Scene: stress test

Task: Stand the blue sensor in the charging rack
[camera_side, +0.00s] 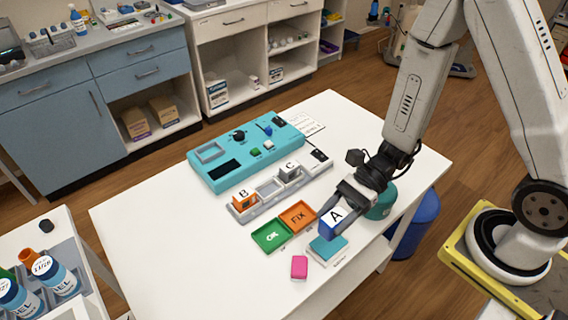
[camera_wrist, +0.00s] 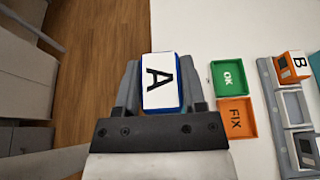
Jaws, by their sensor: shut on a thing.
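My gripper (camera_side: 344,203) is shut on the blue sensor (camera_side: 335,219), a block with a white face marked A. The sensor is held above the front right part of the white table, over or near a teal pad. In the wrist view the sensor (camera_wrist: 160,82) sits between both fingers (camera_wrist: 160,90), its letter turned sideways. The charging rack (camera_side: 242,216) is a grey strip left of my gripper. An orange block B (camera_side: 245,201) stands at its near left end and a grey-white block C (camera_side: 290,172) farther right. A slot between them looks empty.
A green OK tray (camera_side: 271,236) and an orange FIX tray (camera_side: 298,216) lie between the rack and my gripper. A teal pad (camera_side: 328,246) and a pink block (camera_side: 299,267) lie at the front. A teal device (camera_side: 228,170) stands behind the rack. The table's left part is clear.

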